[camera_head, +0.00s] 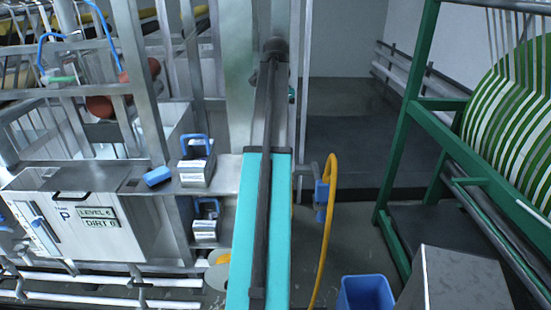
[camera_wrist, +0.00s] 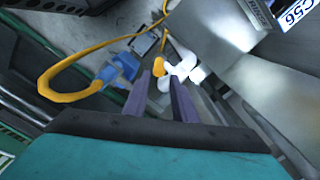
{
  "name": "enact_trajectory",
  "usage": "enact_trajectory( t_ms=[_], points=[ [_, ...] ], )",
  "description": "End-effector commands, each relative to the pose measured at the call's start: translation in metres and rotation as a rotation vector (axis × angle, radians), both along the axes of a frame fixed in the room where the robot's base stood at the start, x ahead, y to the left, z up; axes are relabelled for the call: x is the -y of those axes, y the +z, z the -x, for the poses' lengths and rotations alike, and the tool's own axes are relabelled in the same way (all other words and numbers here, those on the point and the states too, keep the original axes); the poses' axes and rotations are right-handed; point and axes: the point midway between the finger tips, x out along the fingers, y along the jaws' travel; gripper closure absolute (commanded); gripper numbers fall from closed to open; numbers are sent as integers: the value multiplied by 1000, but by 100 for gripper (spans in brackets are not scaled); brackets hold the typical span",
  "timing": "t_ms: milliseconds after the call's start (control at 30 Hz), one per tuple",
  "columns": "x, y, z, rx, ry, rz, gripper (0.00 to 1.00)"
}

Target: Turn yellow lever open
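In the wrist view, a small yellow piece (camera_wrist: 158,66), which looks like the yellow lever, shows just beyond my fingertips, beside a white several-armed part (camera_wrist: 181,71). My gripper (camera_wrist: 161,77) has its two dark purple fingers apart, with a gap between them. The yellow piece lines up with that gap. I cannot tell whether either finger touches it.
A yellow hose (camera_wrist: 58,82) with a blue fitting (camera_wrist: 121,69) lies left of the fingers; the hose (camera_head: 327,240) also hangs right of my arm in the head view. A metal surface (camera_wrist: 225,85) is close on the right. A blue bin (camera_head: 366,294) and green frame (camera_head: 398,150) stand right.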

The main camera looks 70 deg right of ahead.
Motion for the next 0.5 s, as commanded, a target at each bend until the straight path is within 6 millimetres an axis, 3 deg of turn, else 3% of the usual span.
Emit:
enact_trajectory(
  t_ms=[500],
  points=[
    [-2,-57,-1,0,2,-1,75]
  ],
)
